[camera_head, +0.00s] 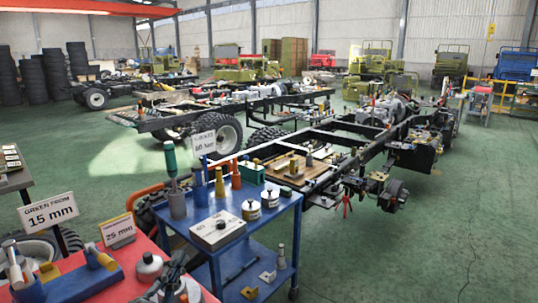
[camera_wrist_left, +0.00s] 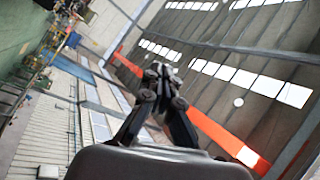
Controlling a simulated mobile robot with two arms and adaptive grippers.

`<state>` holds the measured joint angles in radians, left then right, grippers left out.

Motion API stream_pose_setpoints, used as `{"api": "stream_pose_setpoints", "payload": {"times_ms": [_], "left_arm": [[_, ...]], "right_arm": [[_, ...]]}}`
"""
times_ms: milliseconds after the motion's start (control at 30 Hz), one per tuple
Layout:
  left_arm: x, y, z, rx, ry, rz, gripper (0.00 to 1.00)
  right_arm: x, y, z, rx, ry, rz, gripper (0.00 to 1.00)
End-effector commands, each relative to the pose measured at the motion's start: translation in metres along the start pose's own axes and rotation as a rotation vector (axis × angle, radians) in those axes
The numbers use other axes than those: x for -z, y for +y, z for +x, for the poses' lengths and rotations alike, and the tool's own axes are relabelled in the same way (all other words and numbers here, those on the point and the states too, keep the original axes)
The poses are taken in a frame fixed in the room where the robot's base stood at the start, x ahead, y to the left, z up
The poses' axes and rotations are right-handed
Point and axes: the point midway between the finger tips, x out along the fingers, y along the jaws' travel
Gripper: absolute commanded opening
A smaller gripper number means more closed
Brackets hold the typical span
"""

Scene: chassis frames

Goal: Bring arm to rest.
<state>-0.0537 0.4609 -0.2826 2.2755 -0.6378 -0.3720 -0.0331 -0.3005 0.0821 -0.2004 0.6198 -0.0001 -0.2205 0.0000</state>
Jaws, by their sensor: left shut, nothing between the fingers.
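My left gripper (camera_head: 173,277) shows dark at the bottom of the head view, in front of the red tabletop (camera_head: 205,294). In the left wrist view the left gripper (camera_wrist_left: 163,75) has its fingers drawn together with nothing held. Behind it are the hall's ceiling and windows, tilted in the picture. My right gripper is in neither view.
A blue cart (camera_head: 262,228) stands just beyond the red table, carrying bottles, tins and a white box (camera_head: 217,230). A sign reading 15 mm (camera_head: 50,214) stands at the left. A chassis frame (camera_head: 345,165) lies behind the cart. Green floor (camera_head: 455,215) is clear at the right.

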Motion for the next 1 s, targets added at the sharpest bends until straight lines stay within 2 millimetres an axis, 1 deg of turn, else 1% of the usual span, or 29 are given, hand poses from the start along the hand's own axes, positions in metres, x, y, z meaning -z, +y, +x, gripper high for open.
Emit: {"api": "stream_pose_setpoints", "payload": {"times_ms": [33,67,100,133,167,200,267,300,367,400,467,500,567,600,700,767,800,967,1000], "left_arm": [[-0.028,0.017,-0.017,-0.040,-0.150,-0.109,0.00],[-0.044,0.028,-0.028,-0.066,-0.239,-0.168,0.00],[-0.064,0.044,-0.045,-0.106,-0.358,-0.245,0.00],[-0.077,0.056,-0.060,-0.138,-0.444,-0.297,0.00],[-0.088,0.069,-0.076,-0.171,-0.526,-0.346,0.00],[-0.100,0.086,-0.098,-0.216,-0.631,-0.408,0.00],[-0.112,0.109,-0.132,-0.286,-0.773,-0.488,0.00],[-0.117,0.123,-0.153,-0.329,-0.858,-0.532,0.00],[-0.119,0.141,-0.183,-0.392,-0.966,-0.589,0.00],[-0.119,0.150,-0.201,-0.430,-1.029,-0.620,0.00],[-0.117,0.163,-0.226,-0.484,-1.114,-0.662,0.00],[-0.115,0.170,-0.242,-0.520,-1.166,-0.687,0.00],[-0.110,0.179,-0.265,-0.570,-1.237,-0.721,0.00],[-0.106,0.184,-0.279,-0.604,-1.281,-0.741,0.00],[-0.095,0.195,-0.312,-0.683,-1.384,-0.787,0.00],[-0.086,0.200,-0.332,-0.733,-1.443,-0.812,0.00],[-0.097,0.212,-0.328,-0.729,-1.439,-0.803,0.00],[-0.122,0.251,-0.331,-0.739,-1.451,-0.795,0.00],[-0.129,0.262,-0.333,-0.743,-1.454,-0.794,0.00]], "right_arm": [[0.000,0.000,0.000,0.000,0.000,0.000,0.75],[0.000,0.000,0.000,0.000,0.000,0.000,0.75],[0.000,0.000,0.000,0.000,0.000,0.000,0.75],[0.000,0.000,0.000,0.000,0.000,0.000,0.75],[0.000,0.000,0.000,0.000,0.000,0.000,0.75],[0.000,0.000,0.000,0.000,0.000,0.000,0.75],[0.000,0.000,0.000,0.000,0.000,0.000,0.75],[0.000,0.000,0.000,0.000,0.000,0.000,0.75],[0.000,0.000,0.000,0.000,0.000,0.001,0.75],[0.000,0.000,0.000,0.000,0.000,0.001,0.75],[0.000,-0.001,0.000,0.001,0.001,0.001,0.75],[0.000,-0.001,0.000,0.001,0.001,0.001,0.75],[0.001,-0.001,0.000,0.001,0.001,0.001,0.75],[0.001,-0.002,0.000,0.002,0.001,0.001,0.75],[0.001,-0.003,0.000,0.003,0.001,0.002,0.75],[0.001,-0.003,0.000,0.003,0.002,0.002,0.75],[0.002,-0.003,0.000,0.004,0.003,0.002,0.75],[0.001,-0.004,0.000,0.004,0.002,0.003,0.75],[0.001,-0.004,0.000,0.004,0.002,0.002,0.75]]}}
